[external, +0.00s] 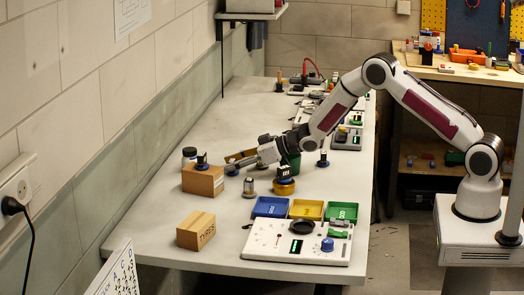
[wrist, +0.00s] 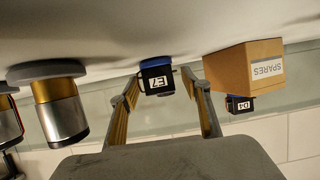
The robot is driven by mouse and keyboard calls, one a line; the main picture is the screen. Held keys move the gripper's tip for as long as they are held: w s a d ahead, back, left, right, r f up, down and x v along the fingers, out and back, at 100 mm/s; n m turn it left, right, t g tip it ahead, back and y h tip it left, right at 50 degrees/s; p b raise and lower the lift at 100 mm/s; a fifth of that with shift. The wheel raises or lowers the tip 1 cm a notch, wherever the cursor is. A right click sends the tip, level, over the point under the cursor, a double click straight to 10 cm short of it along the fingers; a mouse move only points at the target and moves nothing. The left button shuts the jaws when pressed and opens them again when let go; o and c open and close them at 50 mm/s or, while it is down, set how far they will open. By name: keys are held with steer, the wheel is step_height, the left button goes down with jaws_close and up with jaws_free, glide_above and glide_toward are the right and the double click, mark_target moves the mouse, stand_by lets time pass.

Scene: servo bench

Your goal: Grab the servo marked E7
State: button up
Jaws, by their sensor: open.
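The servo marked E7 (wrist: 157,78) is a small black block with a white label and a blue base, standing on the bench. The wrist view is upside down. In it, E7 sits between the two fingers of my gripper (wrist: 161,82), which are open and apart from it. In the external view my gripper (external: 238,160) is low over the bench, reaching left. A blue bit of what looks like E7 (external: 232,172) shows just under the fingertips, mostly hidden by them. Its label cannot be read there.
A SPARES box (wrist: 245,70) with servo D4 (wrist: 239,104) on it stands close beside E7. A silver cylinder (wrist: 60,113) stands on the other side. Blue (external: 270,207), yellow (external: 306,209) and green (external: 341,212) trays and a TYRES box (external: 196,231) are nearer the camera.

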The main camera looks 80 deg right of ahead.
mark_target(231, 160)
steer(key=c, duration=1.2)
steer(key=shift+r, duration=0.15)
steer(key=shift+r, duration=4.9)
